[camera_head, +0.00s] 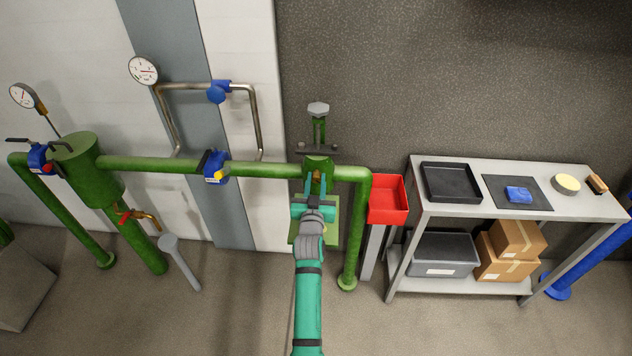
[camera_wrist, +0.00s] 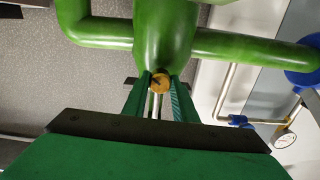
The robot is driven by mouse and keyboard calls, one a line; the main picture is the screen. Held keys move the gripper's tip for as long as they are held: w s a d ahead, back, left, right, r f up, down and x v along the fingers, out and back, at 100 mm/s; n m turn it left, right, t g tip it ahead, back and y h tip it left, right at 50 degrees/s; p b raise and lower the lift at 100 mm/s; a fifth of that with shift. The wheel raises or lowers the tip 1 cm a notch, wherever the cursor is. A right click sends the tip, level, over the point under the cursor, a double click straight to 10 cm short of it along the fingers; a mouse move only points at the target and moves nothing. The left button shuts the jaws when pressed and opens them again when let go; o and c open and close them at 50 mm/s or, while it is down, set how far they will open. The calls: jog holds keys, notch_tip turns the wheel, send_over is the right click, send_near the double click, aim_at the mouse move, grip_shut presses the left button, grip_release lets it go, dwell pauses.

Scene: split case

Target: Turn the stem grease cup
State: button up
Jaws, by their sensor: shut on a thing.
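The stem grease cup is a small brass-coloured round cap (camera_wrist: 160,79) on the green valve body (camera_wrist: 167,30) in the wrist view. My gripper (camera_wrist: 160,84) is shut on it, with one finger on each side of the cap. In the head view my gripper (camera_head: 315,188) reaches up to the front of the green valve (camera_head: 318,165), below its grey stem top (camera_head: 318,108). Only a speck of the cup shows there between the fingers. The cup's far side is hidden.
A green pipe (camera_head: 265,169) runs left and right of the valve. A red bin (camera_head: 388,200) stands close at the right. A grey shelf table (camera_head: 440,208) with trays and boxes is further right. Blue valves (camera_head: 214,167) sit on the pipe at the left.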

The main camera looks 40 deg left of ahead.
jog(key=m, duration=0.6)
jog(key=shift+d+f, duration=0.1)
jog(key=m, duration=0.6)
dwell(0.4)
jog(key=o, duration=1)
jog(key=shift+o, duration=0.2)
jog(key=v, duration=1)
jog(key=shift+s+d, duration=0.2)
jog(key=shift+s, duration=0.15)
